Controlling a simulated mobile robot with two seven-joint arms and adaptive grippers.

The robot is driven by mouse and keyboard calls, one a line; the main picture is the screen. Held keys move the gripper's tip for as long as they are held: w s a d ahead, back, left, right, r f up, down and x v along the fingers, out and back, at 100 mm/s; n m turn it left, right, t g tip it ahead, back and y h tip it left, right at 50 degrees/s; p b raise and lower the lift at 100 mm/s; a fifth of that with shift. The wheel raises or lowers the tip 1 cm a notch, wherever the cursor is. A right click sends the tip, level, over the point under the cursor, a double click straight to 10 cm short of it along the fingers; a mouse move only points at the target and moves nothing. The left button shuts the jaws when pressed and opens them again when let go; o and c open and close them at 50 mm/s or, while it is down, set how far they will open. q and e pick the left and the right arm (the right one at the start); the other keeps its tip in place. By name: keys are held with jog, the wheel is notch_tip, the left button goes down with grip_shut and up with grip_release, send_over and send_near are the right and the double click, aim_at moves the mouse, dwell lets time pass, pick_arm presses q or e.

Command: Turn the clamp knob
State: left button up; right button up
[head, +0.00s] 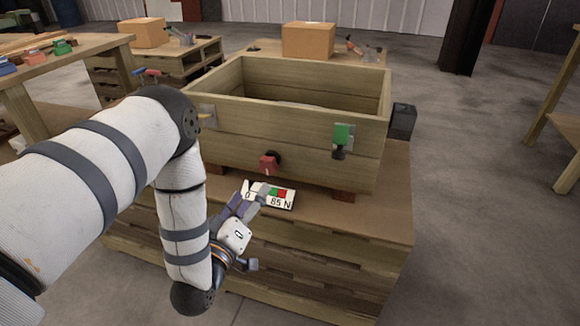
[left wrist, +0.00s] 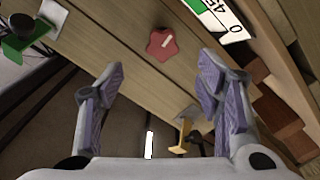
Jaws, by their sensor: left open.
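The clamp knob (head: 268,162) is red with a small white mark and sits low on the front wall of the wooden crate (head: 235,133). In the left wrist view it is a red lobed knob (left wrist: 162,44), ahead of the gap between my fingers. My left gripper (head: 258,192) is just below and in front of the knob in the head view, partly over the gauge plate (head: 286,204). In the left wrist view my left gripper (left wrist: 160,78) has its fingers wide apart with nothing between them. My right gripper is not in view.
A green lever piece (head: 342,134) with a black knob is on the crate's right front; the green piece (left wrist: 16,48) also shows in the left wrist view. A yellow part (left wrist: 183,132) lies beyond my fingers there. Open floor (head: 460,200) lies to the right.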

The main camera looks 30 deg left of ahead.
aim_at(267, 169)
pick_arm(q)
jog(key=b+x, duration=0.1)
jog(key=x, duration=1.1)
jog(key=shift+a, duration=0.2)
jog(key=c, duration=1.2)
